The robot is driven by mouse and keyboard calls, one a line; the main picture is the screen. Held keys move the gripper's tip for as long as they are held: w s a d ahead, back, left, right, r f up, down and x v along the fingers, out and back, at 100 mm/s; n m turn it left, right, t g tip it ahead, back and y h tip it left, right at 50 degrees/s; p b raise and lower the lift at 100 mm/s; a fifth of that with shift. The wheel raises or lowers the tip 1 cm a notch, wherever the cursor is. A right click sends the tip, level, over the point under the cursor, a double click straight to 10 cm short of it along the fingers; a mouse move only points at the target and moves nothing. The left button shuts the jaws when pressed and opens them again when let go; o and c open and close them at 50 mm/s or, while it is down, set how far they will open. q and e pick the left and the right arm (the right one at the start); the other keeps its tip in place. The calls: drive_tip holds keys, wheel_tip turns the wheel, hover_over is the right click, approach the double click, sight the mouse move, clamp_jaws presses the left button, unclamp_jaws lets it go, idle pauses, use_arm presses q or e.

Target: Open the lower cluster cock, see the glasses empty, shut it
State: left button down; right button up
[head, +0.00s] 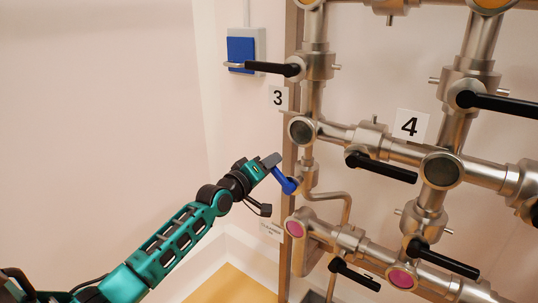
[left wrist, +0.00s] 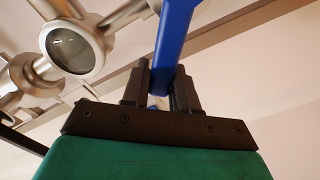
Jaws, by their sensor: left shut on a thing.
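In the head view a small blue handle (head: 284,181) sits on a valve at the lower left of the pipework, above a thin bent drain pipe (head: 335,195). My left gripper (head: 273,163) is at this handle. In the left wrist view the blue handle (left wrist: 176,35) runs up from between the two dark fingers of the gripper (left wrist: 160,88), which are shut on it. A grey-glass round sight glass (head: 301,130) is just above the valve; a round glass (left wrist: 72,48) also shows in the left wrist view. My right gripper is not in view.
Steel pipes with several black lever handles, such as one (head: 382,167) near the number 4 sign (head: 410,125), fill the right side. Pink round glasses (head: 402,278) are low down. A blue switch box (head: 241,50) is on the wall. The left side is clear.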

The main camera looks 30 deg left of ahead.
use_arm(q)
wheel_tip(320, 180, down, 6)
drive_tip(key=a+n+b, duration=0.1)
drive_tip(key=n+b, duration=0.3)
drive_tip(key=n, duration=0.5)
drive_tip(key=shift+a, duration=0.3)
drive_tip(key=shift+d+f, duration=0.1)
drive_tip(key=shift+f, duration=0.25)
drive_tip(key=c, duration=1)
unclamp_jaws()
drive_tip(key=shift+o, duration=0.2)
